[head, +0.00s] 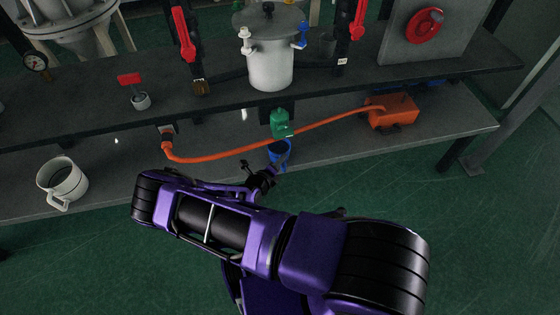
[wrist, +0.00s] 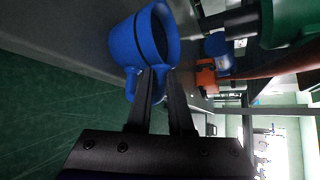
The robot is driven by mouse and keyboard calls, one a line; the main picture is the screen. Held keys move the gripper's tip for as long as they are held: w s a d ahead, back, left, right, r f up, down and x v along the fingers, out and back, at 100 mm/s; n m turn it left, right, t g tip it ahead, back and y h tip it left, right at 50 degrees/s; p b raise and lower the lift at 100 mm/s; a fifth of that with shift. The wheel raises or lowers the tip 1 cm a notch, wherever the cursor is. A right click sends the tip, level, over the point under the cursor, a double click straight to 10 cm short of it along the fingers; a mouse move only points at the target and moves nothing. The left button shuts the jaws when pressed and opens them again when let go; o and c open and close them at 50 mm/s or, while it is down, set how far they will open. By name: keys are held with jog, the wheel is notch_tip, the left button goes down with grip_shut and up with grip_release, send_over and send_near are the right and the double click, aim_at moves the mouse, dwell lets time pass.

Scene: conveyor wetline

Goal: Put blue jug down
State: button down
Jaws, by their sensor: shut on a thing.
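The blue jug (head: 279,153) is at the lower grey shelf, just below a green fitting (head: 281,124). In the wrist view the jug (wrist: 135,42) fills the upper middle, with its open mouth to the right. My gripper (head: 268,177) is at the jug's near side. In the wrist view my gripper (wrist: 161,76) has its two fingers close together on the jug's handle (wrist: 131,84). I cannot tell whether the jug's base touches the shelf. My arm hides part of the shelf's front.
The lower shelf (head: 225,170) has free room left of the jug. A white jug (head: 62,183) stands at its left end. An orange hose (head: 225,154) runs behind the blue jug to an orange box (head: 392,111). The upper shelf (head: 205,103) overhangs, carrying a lidded pot (head: 270,62).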

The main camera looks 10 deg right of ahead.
jog(key=c, duration=0.8)
grip_release()
jog(key=shift+f, duration=0.1)
jog(key=p+v, duration=0.2)
jog(key=v, duration=1)
jog(key=shift+r, duration=0.25)
